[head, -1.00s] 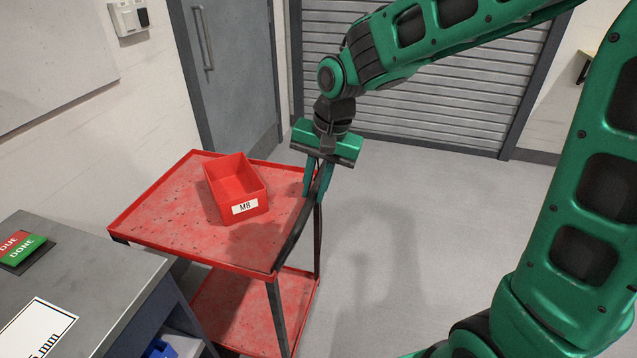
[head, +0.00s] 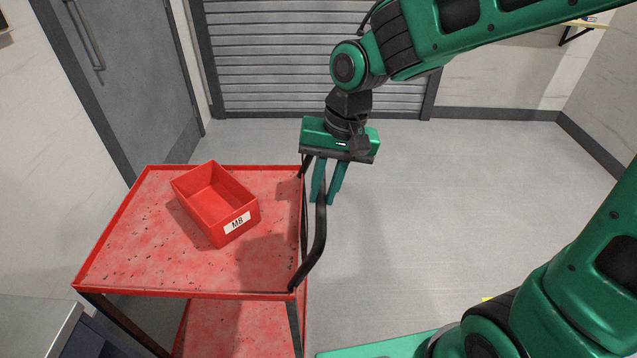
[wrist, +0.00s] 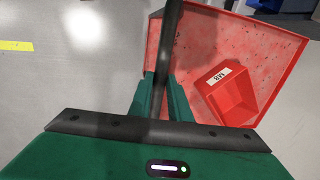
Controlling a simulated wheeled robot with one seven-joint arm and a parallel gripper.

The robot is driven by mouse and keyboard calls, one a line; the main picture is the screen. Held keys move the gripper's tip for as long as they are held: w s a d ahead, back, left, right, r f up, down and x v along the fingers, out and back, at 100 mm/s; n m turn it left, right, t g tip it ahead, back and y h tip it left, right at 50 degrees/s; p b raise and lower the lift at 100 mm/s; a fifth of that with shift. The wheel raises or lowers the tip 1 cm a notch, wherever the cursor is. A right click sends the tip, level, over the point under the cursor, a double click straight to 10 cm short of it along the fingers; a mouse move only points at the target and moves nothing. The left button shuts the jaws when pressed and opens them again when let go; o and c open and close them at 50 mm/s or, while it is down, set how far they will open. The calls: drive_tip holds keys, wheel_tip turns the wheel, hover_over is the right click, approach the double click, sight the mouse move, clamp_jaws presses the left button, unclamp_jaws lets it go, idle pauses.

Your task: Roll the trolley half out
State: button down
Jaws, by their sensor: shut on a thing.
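The red trolley (head: 130,245) stands at the left in the head view, with a scuffed top tray and a lower shelf (head: 222,330). Its black bar handle (head: 319,235) curves out from the right side of the top tray. My gripper (head: 323,200) is shut on this handle, with a green finger on each side. In the wrist view the handle (wrist: 170,50) runs between my gripper's fingers (wrist: 160,95). The trolley's tray also shows in the wrist view (wrist: 215,45). The handle's far end is partly hidden behind my gripper.
A red bin labelled M8 (head: 215,205) sits on the top tray. A grey bench corner (head: 35,325) is at the lower left. A grey door (head: 120,70) and a roller shutter (head: 280,60) stand behind. The grey floor (head: 460,200) right of the trolley is clear.

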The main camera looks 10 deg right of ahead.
drive_tip(key=shift+w+d, duration=0.2)
drive_tip(key=shift+d, duration=0.4)
drive_tip(key=c, duration=1.6)
unclamp_jaws()
drive_tip(key=shift+c, duration=0.2)
drive_tip(key=shift+s, duration=0.1)
wheel_tip(320, 180, up, 10)
drive_tip(key=d, duration=0.2)
drive_tip(key=shift+r, duration=0.25)
drive_tip(key=shift+s+d, duration=0.1)
